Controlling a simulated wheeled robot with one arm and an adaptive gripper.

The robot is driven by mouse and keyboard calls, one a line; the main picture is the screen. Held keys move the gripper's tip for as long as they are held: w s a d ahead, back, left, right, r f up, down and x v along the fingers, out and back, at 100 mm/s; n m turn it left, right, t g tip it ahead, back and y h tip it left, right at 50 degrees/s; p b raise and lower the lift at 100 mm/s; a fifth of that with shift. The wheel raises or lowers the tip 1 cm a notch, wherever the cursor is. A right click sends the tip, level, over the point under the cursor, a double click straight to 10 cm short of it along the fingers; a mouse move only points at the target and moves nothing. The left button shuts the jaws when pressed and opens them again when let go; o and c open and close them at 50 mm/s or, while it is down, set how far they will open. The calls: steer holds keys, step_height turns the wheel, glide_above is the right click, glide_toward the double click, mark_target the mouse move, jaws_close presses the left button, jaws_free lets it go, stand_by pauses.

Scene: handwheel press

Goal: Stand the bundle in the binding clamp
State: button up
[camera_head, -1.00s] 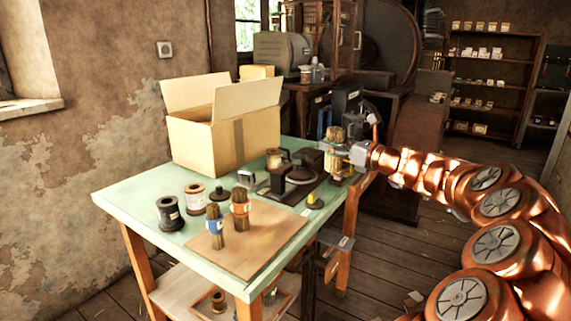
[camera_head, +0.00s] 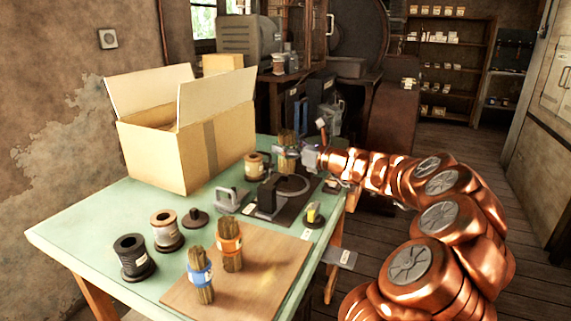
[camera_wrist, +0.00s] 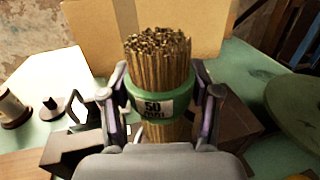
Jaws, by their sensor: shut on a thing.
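The bundle of brown sticks (camera_head: 286,139) stands upright with a green band marked "50 mm" in the wrist view (camera_wrist: 157,90). My gripper (camera_head: 298,160) is shut on the bundle at its band, with one finger on each side in the wrist view (camera_wrist: 160,110). The binding clamp seems to be the black device (camera_head: 267,200) with a round disc (camera_head: 293,186) on the table. The held bundle is at the far side of this device. Dark blocks (camera_wrist: 235,128) lie behind the fingers in the wrist view. The bundle's lower end is hidden, so I cannot tell whether it touches anything.
An open cardboard box (camera_head: 180,150) stands at the back of the green table (camera_head: 80,230). Two other bundles, blue-banded (camera_head: 200,275) and orange-banded (camera_head: 230,245), stand on a wooden board (camera_head: 270,265). Spools (camera_head: 133,258), a grey tool (camera_head: 232,202) and a yellow-black item (camera_head: 314,214) stand nearby.

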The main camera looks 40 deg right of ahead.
mark_target(294, 162)
steer(key=shift+f, duration=2)
steer(key=shift+f, duration=0.2)
steer(key=o, duration=1.3)
steer(key=shift+c, duration=0.2)
steer(key=shift+s+r, duration=0.1)
steer(key=shift+r, duration=0.1)
steer(key=shift+s+d, duration=0.15)
steer(key=shift+s, duration=0.2)
steer(key=v, duration=1.1)
steer(key=shift+s, duration=0.1)
